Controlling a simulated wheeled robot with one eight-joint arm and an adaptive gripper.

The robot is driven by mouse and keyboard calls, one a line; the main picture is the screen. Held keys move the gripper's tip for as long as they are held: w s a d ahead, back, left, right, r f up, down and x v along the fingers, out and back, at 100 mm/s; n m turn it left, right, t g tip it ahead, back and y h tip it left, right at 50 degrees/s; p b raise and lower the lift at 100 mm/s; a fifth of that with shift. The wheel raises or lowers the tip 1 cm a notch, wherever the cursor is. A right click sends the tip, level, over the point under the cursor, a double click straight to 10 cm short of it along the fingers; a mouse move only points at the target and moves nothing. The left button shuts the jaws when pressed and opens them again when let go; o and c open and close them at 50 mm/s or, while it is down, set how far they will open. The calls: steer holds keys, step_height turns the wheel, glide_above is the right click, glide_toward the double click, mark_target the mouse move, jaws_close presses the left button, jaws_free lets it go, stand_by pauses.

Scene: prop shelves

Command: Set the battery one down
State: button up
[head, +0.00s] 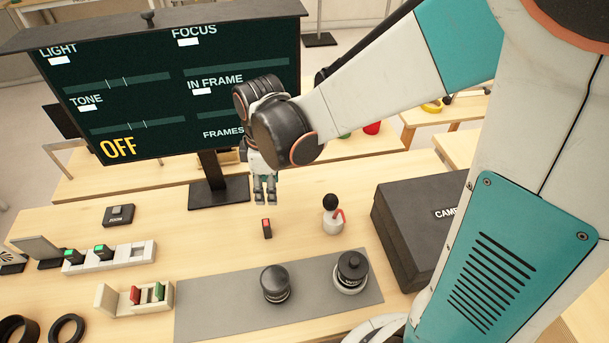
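A small dark battery-like block with a red end (267,229) is on the table, just below my gripper in the picture. My gripper (265,200) points down, with a visible gap between its two fingers and nothing seen between them. A strip of table shows between the fingertips and the block, so they look apart. A red block (136,294) and a green block (159,291) stand in a pale open holder (107,298) at the front left. Two dark blocks with green tops (103,251) sit in a white slotted unit (134,253) behind it.
A grey mat (215,312) carries two black lens-like cylinders (275,284) (351,271). A white blower bottle (333,216) with a black bulb stands behind them. A dark camera case (412,230) is at right. A large screen (175,90) reading OFF stands behind my gripper.

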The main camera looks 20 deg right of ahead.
steer(key=s+d+r+m+t, duration=0.6)
steer(key=s+d+r+m, duration=0.2)
steer(key=s+r+m, duration=0.3)
steer(key=shift+s+d+r+m, duration=0.25)
steer(key=shift+r+m, duration=0.5)
steer(key=shift+m, duration=0.55)
steer(key=shift+f, duration=0.1)
